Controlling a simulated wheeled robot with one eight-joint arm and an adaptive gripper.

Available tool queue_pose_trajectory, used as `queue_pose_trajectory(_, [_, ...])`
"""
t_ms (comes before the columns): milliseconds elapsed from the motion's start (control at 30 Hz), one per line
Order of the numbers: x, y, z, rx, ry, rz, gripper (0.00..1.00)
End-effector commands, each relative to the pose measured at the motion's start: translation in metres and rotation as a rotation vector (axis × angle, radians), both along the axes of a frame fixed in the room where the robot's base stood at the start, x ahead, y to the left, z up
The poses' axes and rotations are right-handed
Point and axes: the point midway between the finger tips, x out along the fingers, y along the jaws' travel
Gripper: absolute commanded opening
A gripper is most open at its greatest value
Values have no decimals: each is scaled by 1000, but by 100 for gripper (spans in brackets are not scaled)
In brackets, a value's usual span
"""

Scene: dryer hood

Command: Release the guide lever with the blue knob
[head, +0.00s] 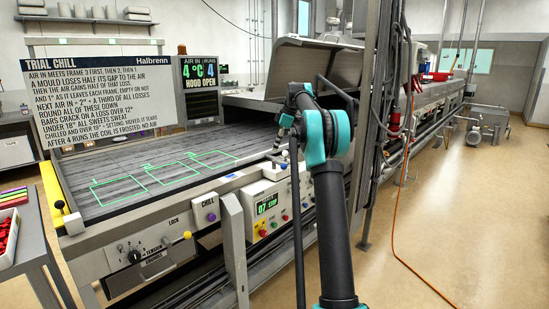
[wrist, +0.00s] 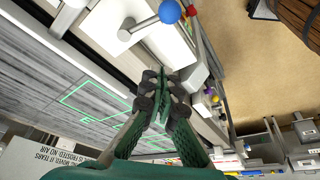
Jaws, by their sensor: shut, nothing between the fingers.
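The guide lever (wrist: 145,24) is a short silver bar with a round blue knob (wrist: 170,11) at its end. It is at the top of the wrist view, mounted near a white panel at the machine's edge. My gripper (wrist: 158,78) is shut and empty, its green fingers together below the lever in that view. There is a visible gap between the fingertips and the knob.
The conveyor bed (head: 75,170) with green outlined frames lies to the left. A raised hood (head: 315,65) is behind. A control panel (head: 267,208) and a grey post (head: 232,240) line the front edge. An orange cable (head: 394,225) crosses open floor at right.

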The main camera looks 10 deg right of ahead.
Motion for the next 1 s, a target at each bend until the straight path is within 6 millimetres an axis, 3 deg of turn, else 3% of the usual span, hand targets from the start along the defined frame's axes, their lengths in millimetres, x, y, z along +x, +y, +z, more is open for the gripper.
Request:
queue_pose_trajectory(133, [-1, -9, 21, 0, 0, -1, 0])
queue_pose_trajectory(367, [-2, -13, 33, 0, 0, 0, 0])
queue_pose_trajectory(767, [-4, -12, 34, -3, 1, -10, 0])
queue_pose_trajectory(867, [-12, -9, 31, -11, 8, -52, 0])
queue_pose_trajectory(1000, [-39, -1, 18, -33, 25, -174, 0])
